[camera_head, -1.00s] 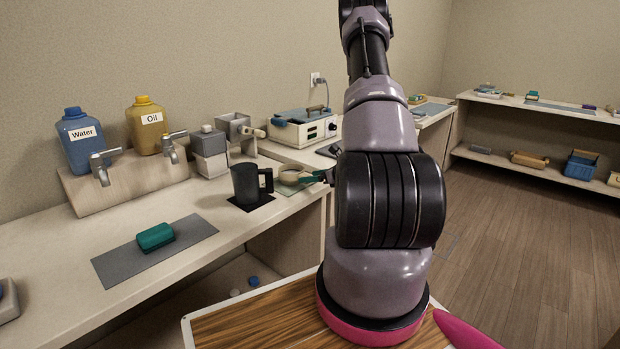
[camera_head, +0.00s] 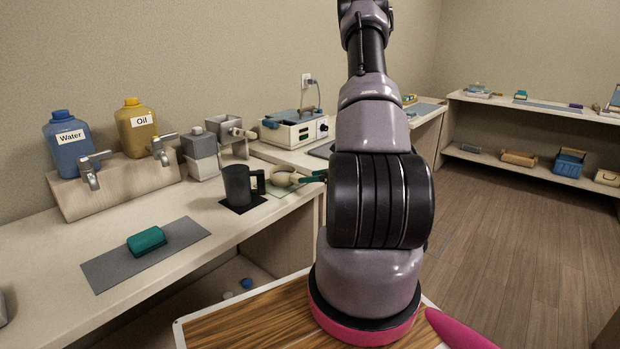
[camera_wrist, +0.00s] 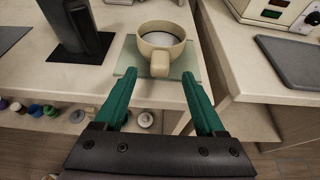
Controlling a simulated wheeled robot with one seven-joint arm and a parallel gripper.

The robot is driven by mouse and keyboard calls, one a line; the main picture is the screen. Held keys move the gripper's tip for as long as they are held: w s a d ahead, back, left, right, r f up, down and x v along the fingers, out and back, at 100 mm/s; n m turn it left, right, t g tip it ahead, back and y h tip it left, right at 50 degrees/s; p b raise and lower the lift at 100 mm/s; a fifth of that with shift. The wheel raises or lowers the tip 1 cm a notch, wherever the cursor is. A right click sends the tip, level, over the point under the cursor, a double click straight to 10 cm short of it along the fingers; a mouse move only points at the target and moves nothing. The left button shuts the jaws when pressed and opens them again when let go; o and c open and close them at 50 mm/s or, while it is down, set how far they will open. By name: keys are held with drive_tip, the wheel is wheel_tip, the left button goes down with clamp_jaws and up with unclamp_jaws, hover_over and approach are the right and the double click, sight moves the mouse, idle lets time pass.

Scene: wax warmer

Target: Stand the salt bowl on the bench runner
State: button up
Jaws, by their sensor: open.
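The salt bowl appears to be the cream cup-like bowl (camera_wrist: 162,42) with a short handle and pale contents. It stands upright on a greenish glass mat in the wrist view, and it also shows in the head view (camera_head: 283,179), partly hidden by my gripper. My gripper (camera_wrist: 158,76) is open, with its green fingertips on either side of the bowl's handle; I cannot tell whether they touch it. It shows small in the head view (camera_head: 313,176). The bench runner appears to be the long grey mat (camera_head: 105,272) at the bench's front left, bearing a teal block (camera_head: 147,240).
A black mug (camera_head: 238,187) on a dark square stands close left of the bowl. Water (camera_head: 68,150) and oil (camera_head: 137,130) jugs with taps stand behind. A wax warmer (camera_head: 294,127) stands beyond the bowl. The runner is bare on both sides of the block.

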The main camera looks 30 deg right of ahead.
drive_tip(key=shift+v, duration=1)
drive_tip(key=shift+s, duration=0.1)
drive_tip(key=v, duration=1)
drive_tip(key=shift+s+d+r, duration=0.15)
drive_tip(key=shift+s+r, duration=0.05)
